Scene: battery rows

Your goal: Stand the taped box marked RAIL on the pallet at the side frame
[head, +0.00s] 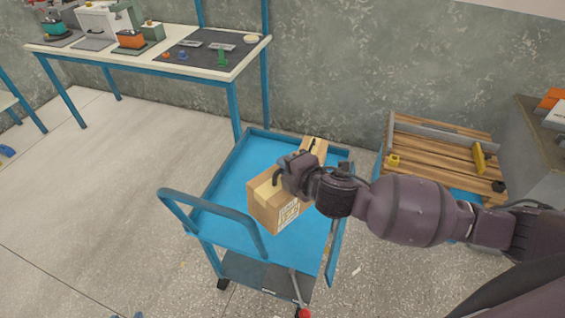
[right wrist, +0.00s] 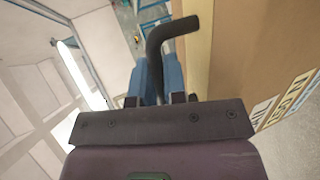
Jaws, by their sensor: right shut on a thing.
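A taped cardboard box (head: 266,208) with a printed label on its side is at the blue cart. My right gripper (head: 283,178) is shut on its upper part; I cannot tell whether the box still touches the cart's top. In the right wrist view the box (right wrist: 240,50) fills the right side, and its label is cut off, so I cannot read RAIL. A second cardboard box (head: 315,150) is partly hidden behind my gripper. The pallet (head: 433,150) of wooden slats stands at the right, with a grey side frame (head: 440,128) along its back. My left gripper is out of view.
The cart (head: 230,188) has raised rims and a blue handle (head: 205,205) at its near left. A yellow block (head: 393,160) and a yellow bar (head: 479,157) are at the pallet. A grey cabinet (head: 535,150) stands right of it. A workbench (head: 150,57) holds parts behind.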

